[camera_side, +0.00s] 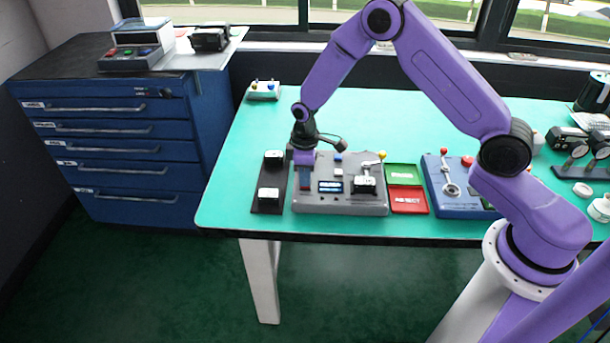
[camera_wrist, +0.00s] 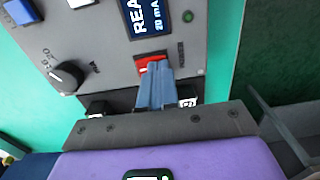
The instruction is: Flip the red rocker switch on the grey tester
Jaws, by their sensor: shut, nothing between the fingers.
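The grey tester (camera_side: 340,207) sits on the green bench in the side view. In the wrist view its grey panel (camera_wrist: 95,45) fills the upper middle. The red rocker switch (camera_wrist: 148,62) sits in the panel, just below the lit display (camera_wrist: 148,16). My gripper (camera_wrist: 156,70) is shut and empty, with its blue-grey fingertips over the lower part of the rocker, hiding it. I cannot tell whether they touch it or which way it is tilted. In the side view my gripper (camera_side: 305,168) is over the tester's left part.
A black knob (camera_wrist: 68,76) and a small green lamp (camera_wrist: 187,16) flank the switch. A dark stand with two white-faced modules (camera_side: 268,182) stands left of the tester. Green (camera_side: 402,174) and red (camera_side: 408,200) trays and a blue unit (camera_side: 460,200) stand to the right.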

